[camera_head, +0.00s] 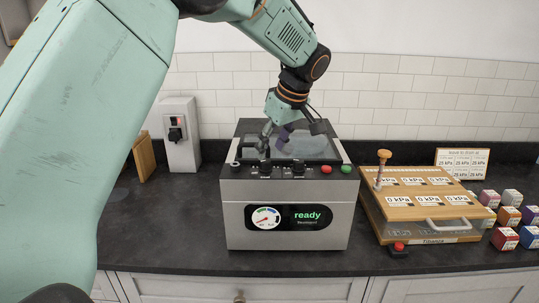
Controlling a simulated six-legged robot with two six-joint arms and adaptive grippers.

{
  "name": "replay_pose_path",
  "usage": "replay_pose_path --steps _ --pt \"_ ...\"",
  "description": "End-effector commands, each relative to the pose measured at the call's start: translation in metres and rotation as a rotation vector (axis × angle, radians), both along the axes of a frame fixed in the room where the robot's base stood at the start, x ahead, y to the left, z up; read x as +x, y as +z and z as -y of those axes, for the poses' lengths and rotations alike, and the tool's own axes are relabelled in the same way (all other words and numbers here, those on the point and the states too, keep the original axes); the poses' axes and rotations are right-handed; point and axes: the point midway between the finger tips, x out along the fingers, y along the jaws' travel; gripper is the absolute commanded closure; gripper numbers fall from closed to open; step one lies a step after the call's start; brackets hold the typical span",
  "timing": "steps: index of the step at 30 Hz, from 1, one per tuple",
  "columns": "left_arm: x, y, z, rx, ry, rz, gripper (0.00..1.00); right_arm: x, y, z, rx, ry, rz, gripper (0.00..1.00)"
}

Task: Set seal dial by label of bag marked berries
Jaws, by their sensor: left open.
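A steel sealing machine (287,210) stands on the counter, its small screen (305,216) reading "ready" beside a round gauge (263,218). Small dark dials (265,168) and (298,168) sit along its top front edge; their markings are too small to read. My left gripper (291,138) is open and points down over the machine's top, behind the dials and apart from them as far as I can tell. A small purple thing (284,133) shows between its fingers; I cannot tell whether it is a bag. No berries label is readable. My right gripper is out of view.
Red (326,169) and green (346,169) buttons sit right of the dials. A wooden board (425,205) with kPa labels and a peg (383,157) stands to the right, near several coloured boxes (505,238). A sign (462,160) stands behind. The counter's left front is clear.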

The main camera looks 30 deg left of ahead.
Motion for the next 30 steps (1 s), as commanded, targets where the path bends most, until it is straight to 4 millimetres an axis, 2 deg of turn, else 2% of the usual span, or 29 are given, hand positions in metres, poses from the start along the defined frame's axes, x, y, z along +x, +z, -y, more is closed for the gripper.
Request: replay_pose_path --steps 3,9,19,30 --pt "0.001 -0.018 -0.007 -0.001 0.0 -0.003 0.49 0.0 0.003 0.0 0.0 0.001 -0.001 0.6" --pt "0.004 -0.035 -0.014 0.0 -0.002 -0.001 0.49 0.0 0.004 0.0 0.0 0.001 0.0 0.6" --pt "0.007 -0.039 -0.016 0.0 -0.003 0.001 0.49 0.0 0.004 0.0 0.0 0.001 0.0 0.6" --pt "0.008 -0.039 -0.016 -0.001 -0.003 0.001 0.79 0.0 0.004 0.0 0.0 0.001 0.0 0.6"
